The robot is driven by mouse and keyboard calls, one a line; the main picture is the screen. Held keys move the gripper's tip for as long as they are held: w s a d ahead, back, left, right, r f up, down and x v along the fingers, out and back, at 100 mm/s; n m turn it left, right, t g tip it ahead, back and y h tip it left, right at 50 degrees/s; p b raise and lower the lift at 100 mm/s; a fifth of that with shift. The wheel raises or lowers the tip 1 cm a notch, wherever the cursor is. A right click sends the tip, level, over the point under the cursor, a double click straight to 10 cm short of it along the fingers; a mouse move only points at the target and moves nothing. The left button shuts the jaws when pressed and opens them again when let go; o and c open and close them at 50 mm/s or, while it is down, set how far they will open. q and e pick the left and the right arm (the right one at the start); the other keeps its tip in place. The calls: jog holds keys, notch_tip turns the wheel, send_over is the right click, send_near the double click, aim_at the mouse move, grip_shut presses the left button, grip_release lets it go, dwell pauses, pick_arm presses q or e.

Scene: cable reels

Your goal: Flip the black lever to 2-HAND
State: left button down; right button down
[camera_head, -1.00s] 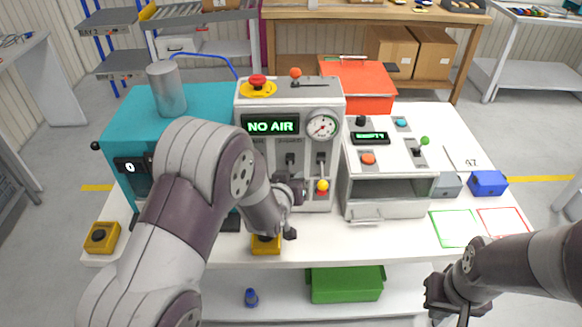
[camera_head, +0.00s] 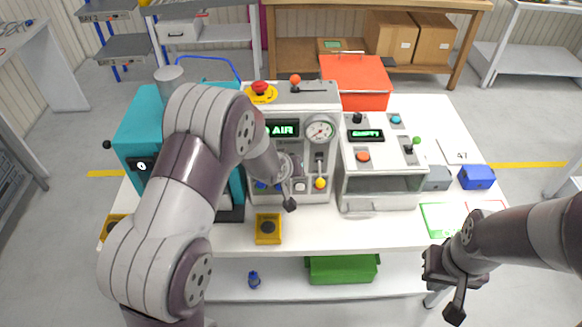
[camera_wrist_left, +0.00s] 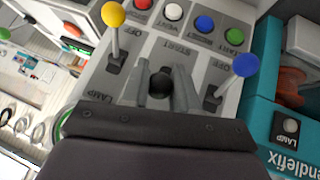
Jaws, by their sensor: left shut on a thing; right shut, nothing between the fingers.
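The black-knobbed lever (camera_wrist_left: 160,85) sits between the two fingers of my left gripper (camera_wrist_left: 162,80) in the left wrist view. The fingers are shut on its round knob. The panel beneath shows START and OFF lettering. In the head view my left gripper (camera_head: 282,172) is at the front of the grey control panel (camera_head: 292,100). There, my arm and gripper hide the black lever. I cannot read a 2-HAND label, so the lever's setting cannot be told. My right gripper (camera_head: 432,270) is shut and empty, low in front of the bench at the right.
A yellow-knobbed lever (camera_wrist_left: 114,30) and a blue-knobbed lever (camera_wrist_left: 235,75) flank my fingers closely. Several coloured buttons (camera_wrist_left: 173,11) line the panel edge. A teal machine (camera_head: 140,120) stands beside the panel.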

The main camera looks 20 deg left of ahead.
pick_arm(q)
jog(key=c, duration=0.9)
grip_release()
jog(key=v, duration=1.2)
jog(key=shift+s+r, duration=0.2)
jog(key=shift+r, duration=0.1)
